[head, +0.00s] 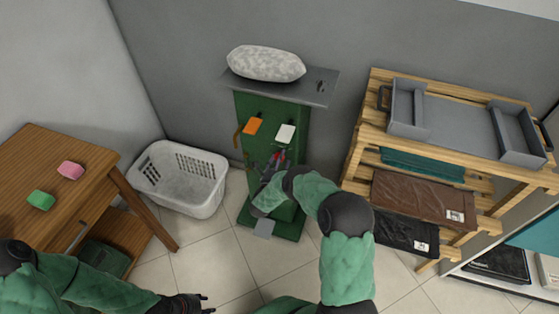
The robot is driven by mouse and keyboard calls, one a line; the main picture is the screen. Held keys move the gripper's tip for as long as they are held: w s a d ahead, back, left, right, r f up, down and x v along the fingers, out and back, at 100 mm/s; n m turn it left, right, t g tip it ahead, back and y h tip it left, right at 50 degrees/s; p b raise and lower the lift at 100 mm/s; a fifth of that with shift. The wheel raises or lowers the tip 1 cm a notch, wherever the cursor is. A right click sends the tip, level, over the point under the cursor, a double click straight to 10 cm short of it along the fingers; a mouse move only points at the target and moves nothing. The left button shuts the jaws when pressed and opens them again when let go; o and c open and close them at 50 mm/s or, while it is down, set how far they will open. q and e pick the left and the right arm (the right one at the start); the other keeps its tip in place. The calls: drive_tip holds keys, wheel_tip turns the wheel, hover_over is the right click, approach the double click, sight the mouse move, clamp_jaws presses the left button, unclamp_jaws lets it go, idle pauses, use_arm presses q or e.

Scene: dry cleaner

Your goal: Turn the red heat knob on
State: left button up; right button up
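The red heat knob (281,155) is a small red spot on the front of the green machine (262,104), below its two levers. My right gripper (273,164) is at the knob, with its dark fingers beside or around it. The fingers and wrist partly hide the knob, so I cannot tell whether they touch it or how far they are closed. My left gripper (206,302) is low at the bottom edge, away from the machine. Its fingers are too small and dark to read.
The machine has an orange lever (252,126), a white lever (285,134), a grey top (313,96) with a pale pad (265,64), and a grey pedal (264,228). A white basket (190,205) and wooden table (62,165) stand left, a wooden rack (362,150) right.

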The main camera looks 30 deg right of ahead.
drive_tip(key=shift+a, duration=0.15)
drive_tip(key=v, duration=1.1)
drive_tip(key=shift+s+a, duration=0.25)
drive_tip(key=shift+a, duration=0.1)
drive_tip(key=shift+f, duration=0.1)
